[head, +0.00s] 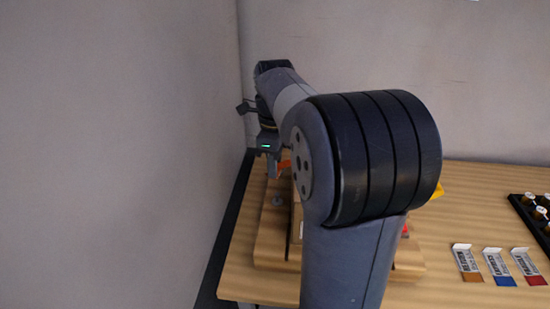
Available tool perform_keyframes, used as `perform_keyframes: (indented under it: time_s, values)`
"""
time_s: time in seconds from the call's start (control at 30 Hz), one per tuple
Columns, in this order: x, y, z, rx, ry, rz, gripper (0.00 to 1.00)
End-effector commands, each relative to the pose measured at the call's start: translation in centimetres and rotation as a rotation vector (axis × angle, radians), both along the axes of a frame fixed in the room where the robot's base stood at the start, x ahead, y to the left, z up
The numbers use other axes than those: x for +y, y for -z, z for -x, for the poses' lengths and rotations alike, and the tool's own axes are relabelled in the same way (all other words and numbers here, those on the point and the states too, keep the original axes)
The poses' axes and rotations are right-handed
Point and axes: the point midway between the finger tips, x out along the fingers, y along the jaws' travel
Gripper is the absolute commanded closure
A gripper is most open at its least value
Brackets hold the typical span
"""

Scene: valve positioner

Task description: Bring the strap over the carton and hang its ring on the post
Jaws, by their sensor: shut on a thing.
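My gripper (273,172) is at the left, fingers pointing down over the wooden board (262,245). It is shut on the strap, of which an orange piece (285,166) shows right beside the fingers. The ring cannot be made out. A sliver of the tan carton (296,218) shows on the board, and my arm hides the rest. A small grey round piece (278,200) stands on the board below the gripper; I cannot tell whether it is the post.
Small labelled packets (499,267) lie at the right of the wooden table (450,215). A black tray (529,214) with several round-topped items is at the right edge. A yellow thing (437,190) peeks out behind my arm. A grey wall (120,150) is close on the left.

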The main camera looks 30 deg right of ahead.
Motion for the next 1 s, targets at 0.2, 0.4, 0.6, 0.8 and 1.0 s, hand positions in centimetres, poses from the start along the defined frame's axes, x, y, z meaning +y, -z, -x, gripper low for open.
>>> perform_keyframes:
  time_s: [0.2, 0.4, 0.6, 0.8, 1.0]
  values:
    - [0.0, 3.1, 0.0, 0.002, 0.000, -0.001, 1.00]
    - [0.0, 5.3, 0.0, 0.001, 0.000, -0.001, 1.00]
    - [0.0, 6.5, 0.0, 0.001, 0.000, -0.001, 1.00]
    - [0.0, 6.8, 0.0, 0.000, 0.000, 0.000, 1.00]
    - [0.0, 6.8, 0.0, 0.000, 0.000, 0.000, 1.00]
